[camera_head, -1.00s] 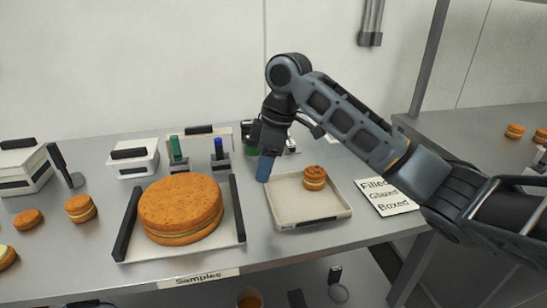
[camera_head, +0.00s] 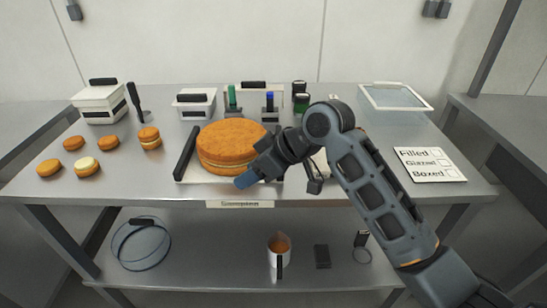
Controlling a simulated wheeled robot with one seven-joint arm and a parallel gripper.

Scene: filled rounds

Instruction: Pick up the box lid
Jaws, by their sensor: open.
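I cannot tell for sure which thing is the box lid. A white box (camera_head: 99,104) with a black-handled top stands at the back left. A smaller white container (camera_head: 196,107) with a black handle stands right of it. A clear panel with a white rim (camera_head: 395,97) lies at the back right. My gripper (camera_head: 247,180) is open, with blue fingertips, in front of the large round cake (camera_head: 228,144) and apart from all three. The arm hides part of the table behind it, including most of the small tray.
Several small rounds (camera_head: 88,166) lie on the left of the table. Stamps with green and blue tops (camera_head: 269,104) stand behind the cake. A checklist card (camera_head: 428,164) lies right. The lower shelf holds a round clear cover (camera_head: 140,246) and a cup (camera_head: 279,251).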

